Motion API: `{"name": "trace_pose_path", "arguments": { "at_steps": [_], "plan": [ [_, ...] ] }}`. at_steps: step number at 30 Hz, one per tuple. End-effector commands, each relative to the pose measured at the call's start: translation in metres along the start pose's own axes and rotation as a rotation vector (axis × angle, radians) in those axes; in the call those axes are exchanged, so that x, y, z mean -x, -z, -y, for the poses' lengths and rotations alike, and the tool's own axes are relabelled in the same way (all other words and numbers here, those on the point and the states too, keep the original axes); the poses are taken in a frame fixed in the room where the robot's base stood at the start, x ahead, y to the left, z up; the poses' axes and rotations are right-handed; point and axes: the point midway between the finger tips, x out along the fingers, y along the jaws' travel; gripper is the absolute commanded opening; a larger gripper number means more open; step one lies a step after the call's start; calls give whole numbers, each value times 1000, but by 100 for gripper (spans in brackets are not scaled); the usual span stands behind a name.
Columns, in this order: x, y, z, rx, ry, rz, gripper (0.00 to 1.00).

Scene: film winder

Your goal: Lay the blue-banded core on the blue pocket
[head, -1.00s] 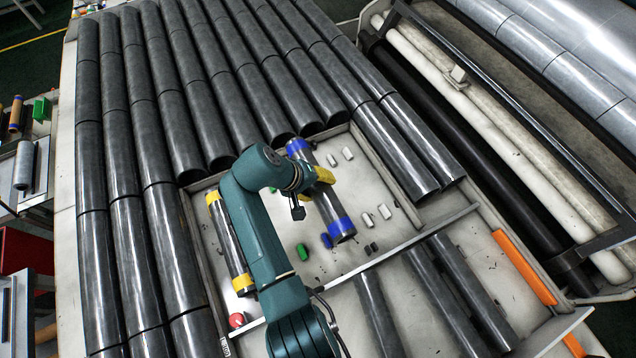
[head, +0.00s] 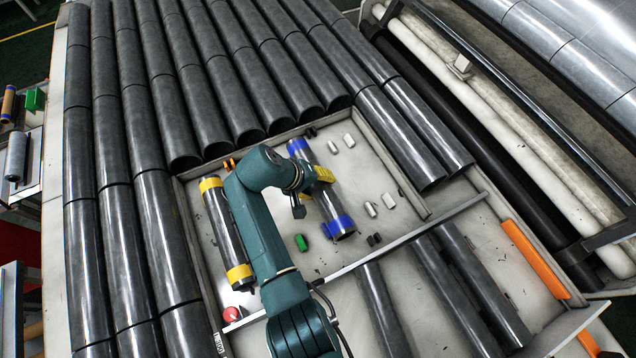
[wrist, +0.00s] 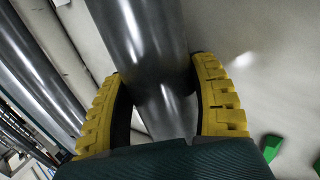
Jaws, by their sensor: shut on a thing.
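The blue-banded core (head: 322,198) is a dark grey tube with a blue band at each end. My gripper (head: 322,174) is shut on it at mid-length, over the shallow tray. In the wrist view, the yellow fingers of my gripper (wrist: 155,100) press on both sides of the core (wrist: 145,40). A small blue block (head: 326,231) shows beside the core's near band. No other mark of the blue pocket shows clearly, and the core hides the floor beneath it. I cannot tell whether the core touches the tray.
A yellow-banded core (head: 224,230) lies at the tray's left. Small green (head: 301,242), white (head: 389,200) and black (head: 374,239) blocks stand on the tray floor. A red button (head: 231,313) is at the near left corner. Large dark rolls (head: 240,90) line the back. A rail (head: 400,243) bounds the front.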

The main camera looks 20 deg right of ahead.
Motion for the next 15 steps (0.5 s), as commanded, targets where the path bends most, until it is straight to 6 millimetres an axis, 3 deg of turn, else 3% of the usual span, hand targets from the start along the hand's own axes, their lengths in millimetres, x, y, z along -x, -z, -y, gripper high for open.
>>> {"name": "trace_pose_path", "arguments": {
  "at_steps": [15],
  "plan": [
    [-13,0,8,-1,0,-2,21]
  ]
}}
